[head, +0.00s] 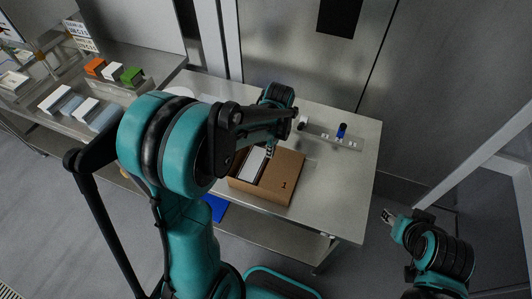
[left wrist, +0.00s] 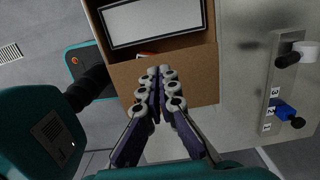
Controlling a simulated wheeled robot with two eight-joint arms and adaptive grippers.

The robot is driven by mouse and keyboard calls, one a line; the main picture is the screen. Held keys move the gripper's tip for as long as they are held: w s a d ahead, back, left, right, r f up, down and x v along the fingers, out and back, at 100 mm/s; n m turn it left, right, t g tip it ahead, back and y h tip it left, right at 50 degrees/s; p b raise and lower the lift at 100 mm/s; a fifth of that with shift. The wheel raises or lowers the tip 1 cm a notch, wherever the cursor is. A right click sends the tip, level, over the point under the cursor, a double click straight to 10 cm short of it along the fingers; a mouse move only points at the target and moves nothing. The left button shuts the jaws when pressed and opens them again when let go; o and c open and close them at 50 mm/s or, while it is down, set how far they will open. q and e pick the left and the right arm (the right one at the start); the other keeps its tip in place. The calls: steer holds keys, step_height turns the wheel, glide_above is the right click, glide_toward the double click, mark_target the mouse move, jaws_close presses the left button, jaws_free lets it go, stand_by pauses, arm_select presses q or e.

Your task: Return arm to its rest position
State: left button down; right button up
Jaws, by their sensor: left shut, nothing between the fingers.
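My left gripper (head: 269,152) is over the brown cardboard box (head: 285,180) on the steel table, its arm reaching across from the left. In the left wrist view its fingers (left wrist: 165,88) are together with nothing between them, in front of the box's brown face (left wrist: 195,75). A white panel with a dark border (left wrist: 155,20) shows in the box. My right gripper (head: 388,216) is at the lower right, off the table's right edge; it is too small to tell whether its fingers are apart.
A metal holder (head: 325,137) with a blue item (head: 341,130) stands on the table (head: 335,190); number labels show on it in the left wrist view. A side counter with white, orange and green boxes (head: 132,75) is at the left. Steel doors stand behind the table.

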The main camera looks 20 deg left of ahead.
arm_select(q)
step_height(320, 180, up, 9)
steer(key=p, duration=0.1)
steer(key=shift+r, duration=0.15)
arm_select(e)
steer(key=shift+r, duration=0.95)
steer(key=shift+d, duration=0.15)
